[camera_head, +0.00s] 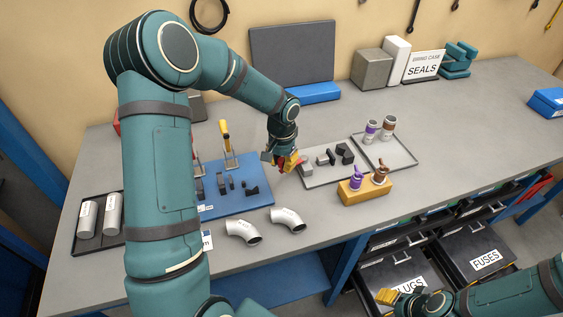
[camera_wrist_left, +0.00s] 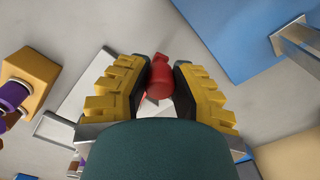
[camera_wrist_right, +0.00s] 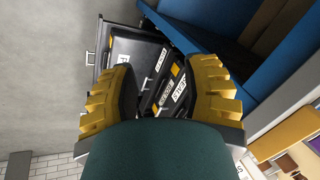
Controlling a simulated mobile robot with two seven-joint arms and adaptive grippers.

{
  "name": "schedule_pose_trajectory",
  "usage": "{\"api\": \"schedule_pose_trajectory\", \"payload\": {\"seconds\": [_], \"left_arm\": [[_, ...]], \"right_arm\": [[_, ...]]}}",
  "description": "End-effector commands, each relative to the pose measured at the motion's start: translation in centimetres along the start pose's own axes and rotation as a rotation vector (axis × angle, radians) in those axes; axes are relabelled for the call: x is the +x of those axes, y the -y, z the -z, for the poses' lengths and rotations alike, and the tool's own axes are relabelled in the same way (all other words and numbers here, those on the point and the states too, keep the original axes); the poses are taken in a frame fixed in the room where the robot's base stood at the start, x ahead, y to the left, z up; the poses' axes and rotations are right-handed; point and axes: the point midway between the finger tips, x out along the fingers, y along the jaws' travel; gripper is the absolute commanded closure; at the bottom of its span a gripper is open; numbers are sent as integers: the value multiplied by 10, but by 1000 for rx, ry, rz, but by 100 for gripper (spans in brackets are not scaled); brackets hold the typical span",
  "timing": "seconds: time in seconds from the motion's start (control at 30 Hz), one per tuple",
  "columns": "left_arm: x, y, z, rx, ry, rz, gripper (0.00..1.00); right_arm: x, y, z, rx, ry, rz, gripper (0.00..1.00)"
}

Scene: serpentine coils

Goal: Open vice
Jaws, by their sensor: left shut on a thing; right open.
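My left gripper (camera_head: 284,162) is over the bench, between the blue plate and the grey tray. In the left wrist view its yellow-padded fingers (camera_wrist_left: 160,85) are shut on a small red cylindrical piece (camera_wrist_left: 160,78). What this piece belongs to is unclear. I cannot pick out a vice for certain. A toggle clamp with a yellow handle (camera_head: 227,140) stands upright on the back of the blue plate (camera_head: 235,205). Another clamp post (camera_head: 199,168) is partly hidden by my left arm. My right gripper (camera_head: 400,298) is open and empty, low in front of the bench near the drawers.
A grey tray (camera_head: 325,178) holds dark and grey parts. A yellow block (camera_head: 350,196) carries purple and brown pieces. Two metal elbows (camera_head: 288,220) lie near the front edge. Open drawers (camera_head: 482,250) stick out below. A teal object (camera_head: 458,60) stands at the back right; bench room is free there.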

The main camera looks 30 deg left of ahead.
Motion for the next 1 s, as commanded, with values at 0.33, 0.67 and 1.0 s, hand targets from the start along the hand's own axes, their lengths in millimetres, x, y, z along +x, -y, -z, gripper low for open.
{"api": "schedule_pose_trajectory", "payload": {"seconds": [0.33, 0.67, 1.0], "left_arm": [[4, -19, -5, -197, 4, 0, 100], [4, -47, -4, -506, 6, 0, 100], [3, -73, 5, -826, 11, 4, 100]], "right_arm": [[23, -8, -4, -1, 4, -3, 53], [40, -14, -14, -7, 24, -1, 53], [46, -17, -18, -10, 32, 0, 53]]}}
